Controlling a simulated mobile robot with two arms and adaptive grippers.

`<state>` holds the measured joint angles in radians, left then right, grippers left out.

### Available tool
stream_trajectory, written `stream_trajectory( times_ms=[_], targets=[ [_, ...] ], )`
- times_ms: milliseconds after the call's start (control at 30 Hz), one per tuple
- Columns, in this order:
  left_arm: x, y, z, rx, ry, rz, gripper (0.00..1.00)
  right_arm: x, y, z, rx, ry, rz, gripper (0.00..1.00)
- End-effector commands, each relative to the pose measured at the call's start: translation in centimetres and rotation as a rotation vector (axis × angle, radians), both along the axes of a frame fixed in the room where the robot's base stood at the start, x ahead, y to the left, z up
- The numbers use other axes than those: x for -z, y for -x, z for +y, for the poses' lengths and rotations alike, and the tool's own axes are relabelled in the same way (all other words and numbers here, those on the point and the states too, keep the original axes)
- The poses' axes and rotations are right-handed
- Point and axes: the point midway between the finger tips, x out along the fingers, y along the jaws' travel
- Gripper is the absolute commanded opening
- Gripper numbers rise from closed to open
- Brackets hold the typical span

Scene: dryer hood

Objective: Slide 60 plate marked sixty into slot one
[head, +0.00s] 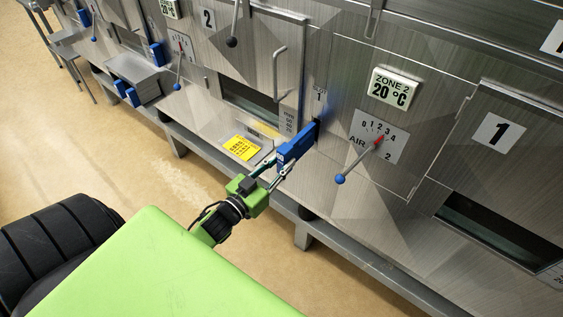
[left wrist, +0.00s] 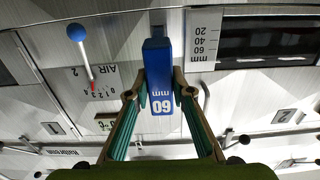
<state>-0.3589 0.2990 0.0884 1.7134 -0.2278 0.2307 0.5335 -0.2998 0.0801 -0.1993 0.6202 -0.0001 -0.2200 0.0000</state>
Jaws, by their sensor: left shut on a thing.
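The blue plate marked 60 mm (left wrist: 158,70) is held between the fingertips of my left gripper (left wrist: 160,95) in the left wrist view. In the head view the blue plate (head: 294,147) reaches from my left gripper (head: 277,168) up to the steel face at slot one (head: 317,122), just below a small label with a 1. Its far end meets or nearly meets the slot; I cannot tell how far in it is. A scale marked 60, 40, 20 stands beside it in the left wrist view. My right gripper is not in view.
An air lever with a blue knob (head: 340,179) sticks out right of the plate. A yellow note (head: 241,147) lies on the ledge at left. A tray with blue plates (head: 133,82) stands farther left. A door handle (head: 281,75) juts out above.

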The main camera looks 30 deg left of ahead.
Motion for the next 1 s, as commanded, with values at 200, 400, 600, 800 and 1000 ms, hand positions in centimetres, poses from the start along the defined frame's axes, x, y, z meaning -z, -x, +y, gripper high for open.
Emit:
stream_trajectory(
  times_ms=[200,400,600,800,1000],
  targets=[
    [-0.21,-0.05,-0.01,0.001,0.0,-0.003,0.0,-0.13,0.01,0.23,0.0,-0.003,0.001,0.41],
    [-0.19,-0.05,-0.01,0.001,0.0,-0.003,0.0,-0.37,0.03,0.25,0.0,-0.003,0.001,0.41],
    [-0.16,-0.06,-0.01,0.001,0.0,-0.004,0.0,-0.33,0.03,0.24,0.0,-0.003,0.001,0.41],
    [-0.18,-0.44,-0.05,0.001,0.0,-0.004,0.0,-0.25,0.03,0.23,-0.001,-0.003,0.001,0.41],
    [-0.17,-0.95,-0.09,0.001,0.0,-0.004,0.0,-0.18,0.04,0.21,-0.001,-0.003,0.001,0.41]
  ],
)
